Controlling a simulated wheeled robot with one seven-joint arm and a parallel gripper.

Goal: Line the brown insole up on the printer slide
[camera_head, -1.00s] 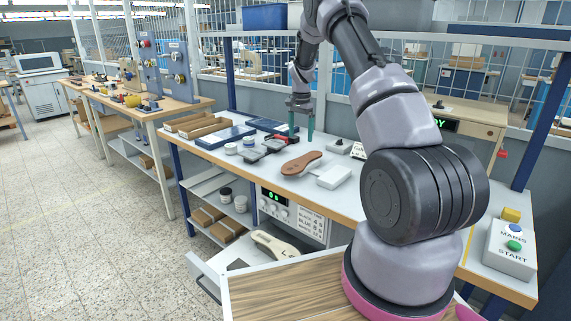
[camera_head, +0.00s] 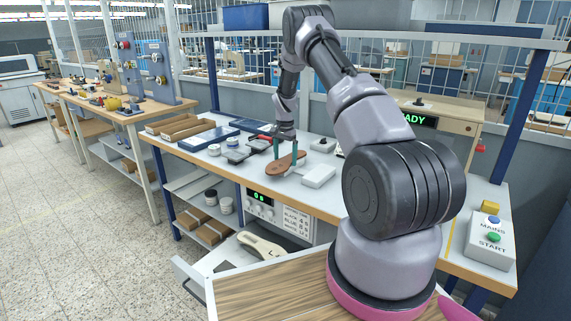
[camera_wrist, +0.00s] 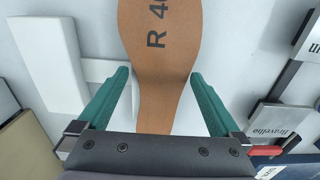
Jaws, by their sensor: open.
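The brown insole (camera_head: 280,166) lies flat on the long bench. In the wrist view the insole (camera_wrist: 160,90) runs up the picture and bears the dark letters "R 4", cut off at the top edge. My gripper (camera_head: 289,160) is open, low over the insole. Its green fingers (camera_wrist: 160,75) stand on either side of the narrow part, with a gap on each side. A beige sole-shaped piece marked "L" (camera_head: 262,245) lies on a grey plate in front of the bench. I cannot tell surely which part is the printer slide.
A white block (camera_head: 319,177) stands close right of the insole. A machine with a lit display (camera_head: 413,120) stands behind my arm. A MAINS/START box (camera_head: 490,240) is at right.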

